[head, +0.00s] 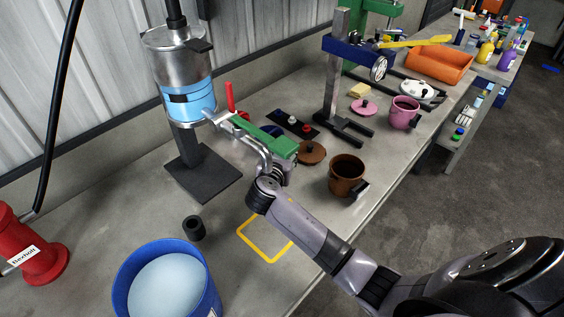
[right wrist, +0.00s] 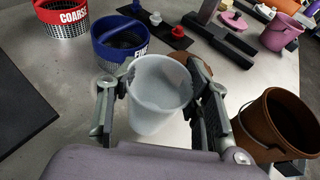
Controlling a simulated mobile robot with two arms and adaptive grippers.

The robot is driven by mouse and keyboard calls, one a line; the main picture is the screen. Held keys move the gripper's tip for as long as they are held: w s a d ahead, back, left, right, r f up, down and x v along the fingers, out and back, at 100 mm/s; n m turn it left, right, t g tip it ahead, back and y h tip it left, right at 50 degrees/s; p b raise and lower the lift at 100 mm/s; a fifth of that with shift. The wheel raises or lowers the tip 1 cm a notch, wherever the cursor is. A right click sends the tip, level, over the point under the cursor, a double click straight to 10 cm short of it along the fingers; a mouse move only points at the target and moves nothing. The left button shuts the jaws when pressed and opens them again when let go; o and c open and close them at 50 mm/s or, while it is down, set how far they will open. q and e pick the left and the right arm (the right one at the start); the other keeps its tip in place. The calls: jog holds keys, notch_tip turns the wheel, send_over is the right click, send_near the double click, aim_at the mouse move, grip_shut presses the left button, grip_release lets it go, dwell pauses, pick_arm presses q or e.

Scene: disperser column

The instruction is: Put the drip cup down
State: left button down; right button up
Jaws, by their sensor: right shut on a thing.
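The drip cup (right wrist: 160,95) is a pale, see-through cup, upright and empty-looking, between the fingers of my right gripper (right wrist: 160,108) in the right wrist view. The right gripper is shut on it. In the head view the right gripper (head: 282,170) is by the metal spout pipe and green handle (head: 262,136) of the disperser column (head: 188,95); the cup is mostly hidden there. I cannot tell its height above the bench. A yellow square outline (head: 268,259) is marked on the bench, nearer than the gripper and empty. My left gripper is not in view.
A brown pot (head: 346,172) stands right of the gripper, with a brown lid (head: 311,152) behind. A blue bucket (head: 168,280) and black cylinder (head: 194,228) stand at front left. Red (right wrist: 62,18) and blue (right wrist: 120,40) sieves sit behind the cup. A pink mug (head: 404,112) is farther back.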

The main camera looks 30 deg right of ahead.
jog(key=shift+f, duration=1.75)
jog(key=o, duration=1)
jog(key=shift+f, duration=0.1)
jog(key=v, duration=1.2)
jog(key=shift+s, duration=0.15)
